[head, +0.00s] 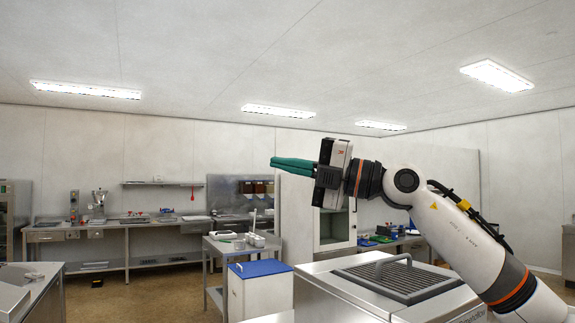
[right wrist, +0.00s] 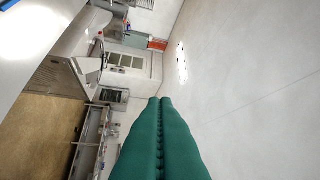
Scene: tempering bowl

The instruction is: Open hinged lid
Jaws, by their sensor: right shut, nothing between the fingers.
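A steel machine (head: 330,293) stands at the lower right of the head view. On its top lies a dark ribbed lid (head: 398,283) with an arched metal handle (head: 387,261); the lid looks flat and shut. My right gripper (head: 273,162) is raised well above and to the left of the lid, its teal fingers pointing left and apart from everything. In the right wrist view the fingers (right wrist: 160,99) are pressed together with nothing between them. My left gripper is not in view. The lid's hinge cannot be made out.
A white bin with a blue lid (head: 259,267) and a steel trolley (head: 215,246) stand left of the machine. A long steel workbench (head: 110,226) runs along the back wall. A steel counter (head: 45,270) is at lower left. The air around the gripper is clear.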

